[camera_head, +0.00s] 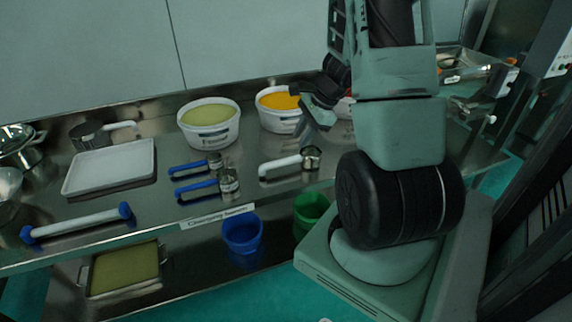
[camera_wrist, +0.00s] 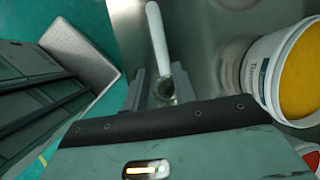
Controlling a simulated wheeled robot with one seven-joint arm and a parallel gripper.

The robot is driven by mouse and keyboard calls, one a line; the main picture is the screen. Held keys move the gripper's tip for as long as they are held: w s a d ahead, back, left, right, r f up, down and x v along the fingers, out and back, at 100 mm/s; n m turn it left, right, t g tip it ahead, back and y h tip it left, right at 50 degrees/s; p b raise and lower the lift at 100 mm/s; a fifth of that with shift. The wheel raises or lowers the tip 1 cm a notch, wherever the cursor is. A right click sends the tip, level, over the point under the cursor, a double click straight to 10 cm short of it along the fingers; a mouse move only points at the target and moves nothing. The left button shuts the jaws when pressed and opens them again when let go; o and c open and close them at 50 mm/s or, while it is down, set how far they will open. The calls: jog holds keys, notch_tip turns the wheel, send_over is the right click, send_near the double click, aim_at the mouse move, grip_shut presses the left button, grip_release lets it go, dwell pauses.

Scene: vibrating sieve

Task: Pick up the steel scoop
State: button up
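A scoop with a white handle and a small steel cup (camera_head: 284,166) lies on the steel table, right of the blue-handled tools. In the wrist view its white handle (camera_wrist: 157,35) points up the picture, and its steel cup lies in line with the gap between my fingers. My gripper (camera_head: 318,127) is above the table, behind and above this scoop. In the wrist view my gripper (camera_wrist: 160,86) is open, with a finger to each side of the cup. I cannot tell how far the fingertips are from it.
A tub of yellow stuff (camera_head: 279,113) stands close to my gripper, and a tub of green stuff (camera_head: 208,127) to its left. Two blue-handled tools (camera_head: 196,187), a white tray (camera_head: 110,168) and a steel pan (camera_head: 90,136) are further left. Buckets stand on the lower shelf.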

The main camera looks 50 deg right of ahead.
aim_at(283, 160)
jog(key=x, duration=0.6)
jog(key=shift+w+a+f+b, duration=0.1)
jog(key=shift+f+b, duration=0.1)
jog(key=shift+b, duration=0.1)
jog(key=shift+w+a+x, duration=0.1)
jog(key=shift+a+x, duration=0.05)
jog(key=shift+x, duration=1.15)
jog(key=shift+w+a+x, duration=0.1)
jog(key=shift+x, duration=1.25)
jog(key=shift+r, duration=0.2)
grip_shut()
